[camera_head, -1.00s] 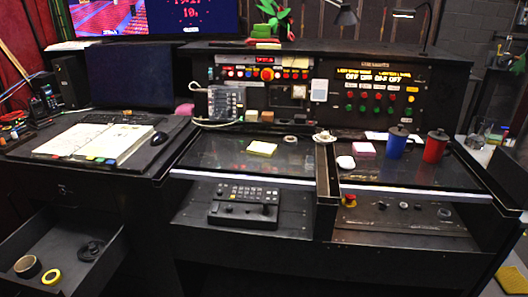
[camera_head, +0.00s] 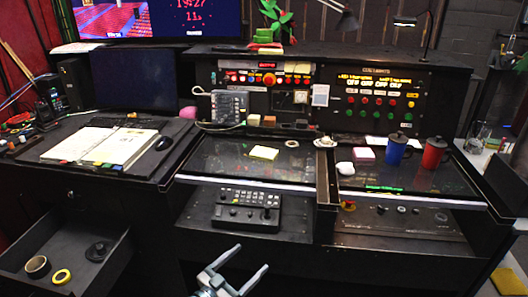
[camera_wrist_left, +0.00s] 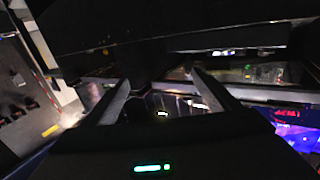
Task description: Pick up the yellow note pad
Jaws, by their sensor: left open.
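The yellow note pad (camera_head: 264,152) lies flat on the dark glassy desktop, left of the centre divider. My left gripper (camera_head: 242,272) shows at the bottom of the head view, open and empty. It is in front of the desk and below the pad, well apart from it. In the left wrist view, the two fingers (camera_wrist_left: 150,88) are spread with nothing between them; I cannot make out the pad there. My right gripper is not in view.
A black control box (camera_head: 247,207) sits on the shelf below the pad. A pink pad (camera_head: 364,154), a blue mug (camera_head: 395,149) and a red mug (camera_head: 434,153) stand right of the divider. An open drawer (camera_head: 70,254) juts out at left. An open book (camera_head: 103,145) lies on the left desk.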

